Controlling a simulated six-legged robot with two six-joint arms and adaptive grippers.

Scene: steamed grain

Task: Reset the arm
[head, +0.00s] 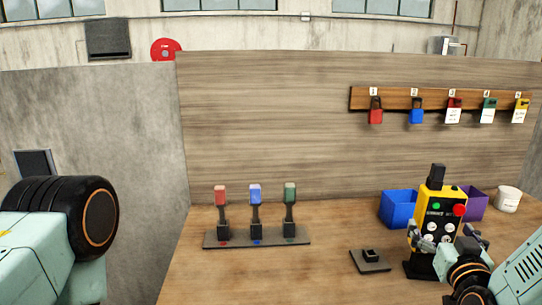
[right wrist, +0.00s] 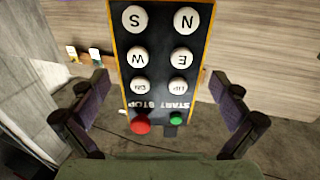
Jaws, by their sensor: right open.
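My right gripper (head: 447,236) is at the lower right of the head view, open around the lower part of a yellow and black control box (head: 436,205). The box stands upright on the table, with a green button (head: 436,206), a red button (head: 460,210) and several white buttons. In the right wrist view the box (right wrist: 160,65) appears upside down between the spread fingers (right wrist: 160,95), with gaps on both sides. My left arm enters at the left edge of the head view; its gripper is out of view.
A base with red, blue and green levers (head: 256,238) stands left of centre. A small black block on a plate (head: 370,261) lies left of the control box. Blue (head: 397,208) and purple (head: 474,203) bins and a white cup (head: 508,199) stand behind. Padlocks hang on a wall rack (head: 425,98).

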